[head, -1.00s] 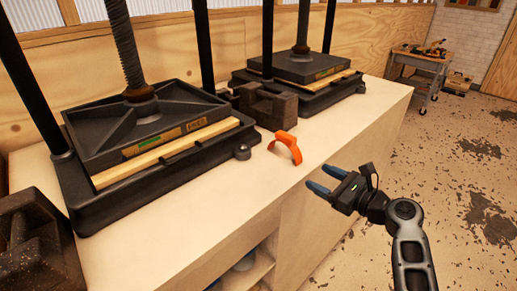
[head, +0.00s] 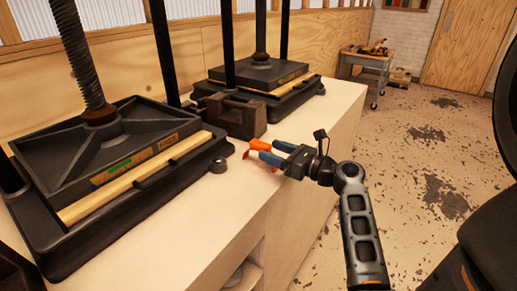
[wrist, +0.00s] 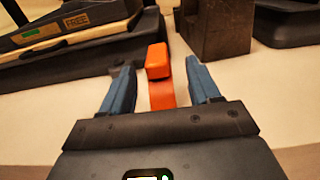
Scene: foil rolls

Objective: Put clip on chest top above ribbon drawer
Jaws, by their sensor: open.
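The orange clip (head: 263,144) stands on the light wooden bench top, near its front edge. It also shows in the wrist view (wrist: 159,63), between and just beyond my blue fingertips. My gripper (head: 256,150) is open with its two fingers on either side of the clip, and I cannot tell whether either touches it. Part of the clip is hidden behind the fingers in the head view. No chest or ribbon drawer can be made out in these frames.
A dark press (head: 110,150) stands on the bench at left, and another (head: 262,82) farther back. A dark notched block (head: 232,115) sits just behind the clip. The bench top (head: 190,230) is clear in front. A small cart (head: 364,65) stands far back on the floor.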

